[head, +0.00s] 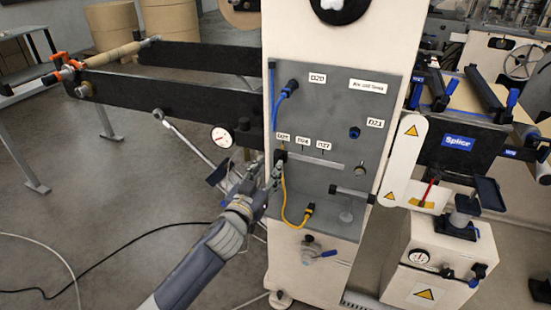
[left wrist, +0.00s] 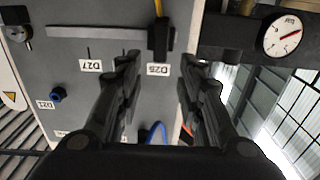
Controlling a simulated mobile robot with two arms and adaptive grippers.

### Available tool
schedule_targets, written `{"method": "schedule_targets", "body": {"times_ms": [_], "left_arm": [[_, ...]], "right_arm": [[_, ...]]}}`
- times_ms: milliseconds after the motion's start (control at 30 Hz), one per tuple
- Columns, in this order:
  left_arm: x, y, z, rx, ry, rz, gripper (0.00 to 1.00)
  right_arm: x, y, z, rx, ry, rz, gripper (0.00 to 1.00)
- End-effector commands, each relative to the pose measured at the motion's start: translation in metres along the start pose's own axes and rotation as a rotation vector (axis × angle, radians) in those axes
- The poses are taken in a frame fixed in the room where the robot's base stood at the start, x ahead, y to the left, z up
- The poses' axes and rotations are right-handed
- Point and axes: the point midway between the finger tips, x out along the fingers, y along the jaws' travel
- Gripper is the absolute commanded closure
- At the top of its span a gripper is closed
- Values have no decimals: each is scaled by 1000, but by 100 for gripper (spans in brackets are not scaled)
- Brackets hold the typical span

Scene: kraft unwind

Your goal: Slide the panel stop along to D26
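The panel stop is a small black block (left wrist: 161,38) at one end of a pale slide rail (left wrist: 95,32), beside the D25 label (left wrist: 158,70). In the head view the stop (head: 281,155) sits at the rail's left end, partly hidden by my gripper. The D27 label (left wrist: 91,66) shows farther along the rail; in the head view the middle label (head: 303,141) is too small to read surely. My left gripper (left wrist: 161,58) is open, its fingers on either side of the stop in the picture; I cannot tell whether they touch it. My right gripper is not in view.
A yellow cable (head: 286,205) hangs below the stop. A blue hose (head: 277,105) runs along the panel's left edge. A round gauge (head: 222,137) is left of the panel. A black bracket (head: 348,194) juts out below the rail. The rail right of the stop looks clear.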

Motion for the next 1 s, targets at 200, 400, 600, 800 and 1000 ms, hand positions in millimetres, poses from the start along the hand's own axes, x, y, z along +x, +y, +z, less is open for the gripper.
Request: {"method": "schedule_targets", "body": {"times_ms": [200, 400, 600, 800, 1000], "left_arm": [[37, 0, -1, 1, 0, 0, 65], [55, 0, 0, 1, -1, 0, 65], [60, 0, 0, 1, -1, 1, 65], [60, 0, 1, 1, -1, 1, 65], [60, 0, 1, 1, -1, 1, 100]], "right_arm": [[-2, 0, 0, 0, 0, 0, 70], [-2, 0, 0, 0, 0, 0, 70], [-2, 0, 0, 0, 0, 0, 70], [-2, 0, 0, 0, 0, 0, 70], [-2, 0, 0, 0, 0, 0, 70]]}}
